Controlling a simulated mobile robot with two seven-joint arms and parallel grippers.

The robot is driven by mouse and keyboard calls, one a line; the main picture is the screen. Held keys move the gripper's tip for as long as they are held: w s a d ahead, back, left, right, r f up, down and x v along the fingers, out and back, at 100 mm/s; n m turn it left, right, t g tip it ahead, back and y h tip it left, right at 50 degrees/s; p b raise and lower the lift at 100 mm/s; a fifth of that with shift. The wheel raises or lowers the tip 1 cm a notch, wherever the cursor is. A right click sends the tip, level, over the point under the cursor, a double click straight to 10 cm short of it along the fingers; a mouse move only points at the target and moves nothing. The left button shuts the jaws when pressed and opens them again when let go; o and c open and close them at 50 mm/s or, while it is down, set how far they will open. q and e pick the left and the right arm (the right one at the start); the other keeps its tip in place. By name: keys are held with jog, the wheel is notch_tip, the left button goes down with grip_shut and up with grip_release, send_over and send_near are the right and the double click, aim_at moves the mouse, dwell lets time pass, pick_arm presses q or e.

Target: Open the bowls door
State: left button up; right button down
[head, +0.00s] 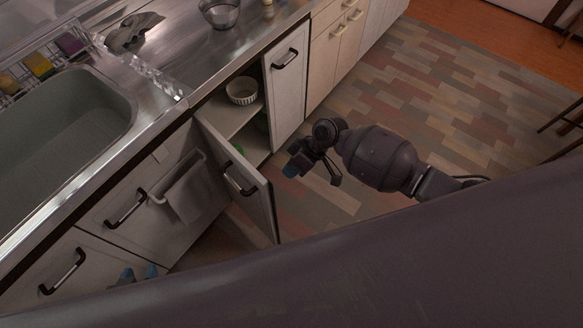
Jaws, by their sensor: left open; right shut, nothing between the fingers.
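The cabinet door (262,205) with a dark curved handle (238,180) stands partly open, swung out from the cabinet front. Behind it a white ribbed bowl (242,90) sits on the upper shelf, and part of a green item (238,148) shows lower down. My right gripper (312,174) is to the right of the door, apart from it, and holds nothing; it is shut. My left gripper (140,273) shows only by its blue fingertips at the lower left, near the lower drawer front. It is open and the rest of it is hidden.
A towel (186,190) hangs on a bar left of the door. Another closed cabinet door (286,78) is to the right of the opening. The sink (65,125) and counter run above.

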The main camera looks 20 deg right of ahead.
pick_arm(q)
jog(key=shift+s+r+p, duration=0.3)
jog(key=shift+r+p, duration=0.15)
jog(key=shift+p, duration=0.45)
pick_arm(e)
jog(key=s+v, duration=0.1)
jog(key=v, duration=0.9)
jog(key=shift+d, duration=0.1)
jog(key=w+r+m+t+h, duration=0.1)
jog(key=w+r+m+t, duration=0.1)
jog(key=w+r+t, duration=0.35)
pick_arm(q)
jog(key=shift+d, duration=0.1)
pick_arm(e)
jog(key=s+d+f+m+t+h, duration=0.2)
jog(key=s+d, duration=0.1)
jog(key=s, duration=0.5)
jog(key=s+d+f+m+t+h, duration=0.1)
jog(key=s+d+f+m+h, duration=0.1)
jog(key=s, duration=0.6)
jog(key=s+d+f+m+t+h, duration=0.2)
jog(key=s+d+f, duration=0.1)
jog(key=s, duration=0.5)
jog(key=shift+s+d+t, duration=0.2)
jog(key=shift+d+t, duration=0.15)
jog(key=shift+d, duration=0.55)
